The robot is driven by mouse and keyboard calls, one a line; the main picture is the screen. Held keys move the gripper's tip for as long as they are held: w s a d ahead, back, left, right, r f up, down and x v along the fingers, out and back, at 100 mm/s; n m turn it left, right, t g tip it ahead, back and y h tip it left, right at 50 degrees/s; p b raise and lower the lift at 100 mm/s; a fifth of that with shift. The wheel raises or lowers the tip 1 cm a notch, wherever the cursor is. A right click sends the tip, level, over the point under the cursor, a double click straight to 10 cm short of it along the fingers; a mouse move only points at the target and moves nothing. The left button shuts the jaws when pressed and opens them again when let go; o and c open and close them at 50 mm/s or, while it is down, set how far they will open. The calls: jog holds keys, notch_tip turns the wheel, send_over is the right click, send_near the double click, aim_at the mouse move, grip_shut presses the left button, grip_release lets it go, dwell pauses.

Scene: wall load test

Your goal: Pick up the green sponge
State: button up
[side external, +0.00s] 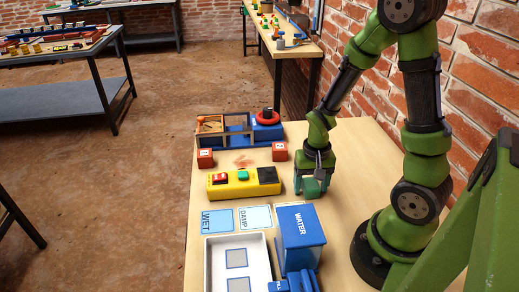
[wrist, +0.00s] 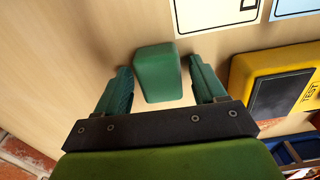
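The green sponge (wrist: 158,75) is a small dark green block with rounded edges. It lies on the wooden table in the wrist view. My gripper (wrist: 160,67) is open, with one teal finger on each side of the sponge and a visible gap on both sides. In the side external view my gripper (side external: 313,188) points down at the table, right of the yellow box. The sponge cannot be told apart from the fingers there.
A yellow box (side external: 230,190) with red and green buttons stands left of my gripper. WET (side external: 217,221) and DAMP (side external: 254,217) cards, a white tray (side external: 212,270) and a blue WATER box (side external: 300,240) are nearer the camera. Two red blocks (side external: 205,159) (side external: 280,152) stand behind.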

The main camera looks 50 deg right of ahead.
aim_at(311, 183)
jog(key=c, duration=0.8)
notch_tip(311, 183, up, 10)
jog(key=shift+r, duration=0.1)
